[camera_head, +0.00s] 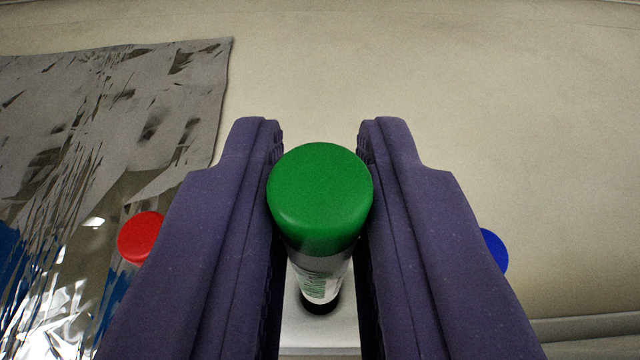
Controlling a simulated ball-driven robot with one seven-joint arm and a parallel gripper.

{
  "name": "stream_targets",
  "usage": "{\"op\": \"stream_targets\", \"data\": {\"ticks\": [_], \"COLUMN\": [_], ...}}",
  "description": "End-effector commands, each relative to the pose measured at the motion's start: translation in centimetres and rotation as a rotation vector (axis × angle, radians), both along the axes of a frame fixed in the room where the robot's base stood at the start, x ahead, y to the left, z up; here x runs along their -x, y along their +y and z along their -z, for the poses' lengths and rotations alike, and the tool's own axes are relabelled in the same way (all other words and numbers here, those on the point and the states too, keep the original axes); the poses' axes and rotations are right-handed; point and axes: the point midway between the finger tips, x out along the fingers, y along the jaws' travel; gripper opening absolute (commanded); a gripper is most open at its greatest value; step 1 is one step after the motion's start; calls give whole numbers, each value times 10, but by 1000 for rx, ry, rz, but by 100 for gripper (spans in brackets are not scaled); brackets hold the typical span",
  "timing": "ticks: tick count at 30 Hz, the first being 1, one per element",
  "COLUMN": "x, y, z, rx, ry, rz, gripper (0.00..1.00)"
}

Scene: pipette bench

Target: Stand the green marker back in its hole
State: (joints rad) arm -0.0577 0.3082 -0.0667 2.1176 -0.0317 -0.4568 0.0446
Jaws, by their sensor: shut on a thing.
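The green marker (320,200) is between the two purple fingers of my gripper (320,190), with its green cap facing the camera. My gripper is shut on it near the cap. The marker's body, dark then white with print, runs down away from the camera. Its lower end is at a dark round hole (320,306) in a pale holder surface (318,335). I cannot tell how deep the lower end sits in the hole.
A red-capped marker (141,238) stands to the left, partly behind my left finger. A blue cap (494,250) shows just right of my right finger. A shiny crumpled grey sheet (130,110) covers the left. The beige surface (480,90) at the upper right is clear.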

Motion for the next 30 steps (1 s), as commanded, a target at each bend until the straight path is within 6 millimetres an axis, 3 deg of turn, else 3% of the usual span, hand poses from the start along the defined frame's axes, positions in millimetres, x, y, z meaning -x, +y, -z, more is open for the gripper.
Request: {"op": "stream_targets", "data": {"ticks": [14, 23, 24, 27, 30], "x": [0, 0, 0, 0, 0], "y": [0, 0, 0, 0, 0], "z": [24, 24, 24, 24, 24], "rx": [0, 0, 0, 0, 0], "ry": [1, 0, 0, 0, 0], "rz": [0, 0, 0, 0, 0], "gripper": [0, 0, 30, 51, 51]}}
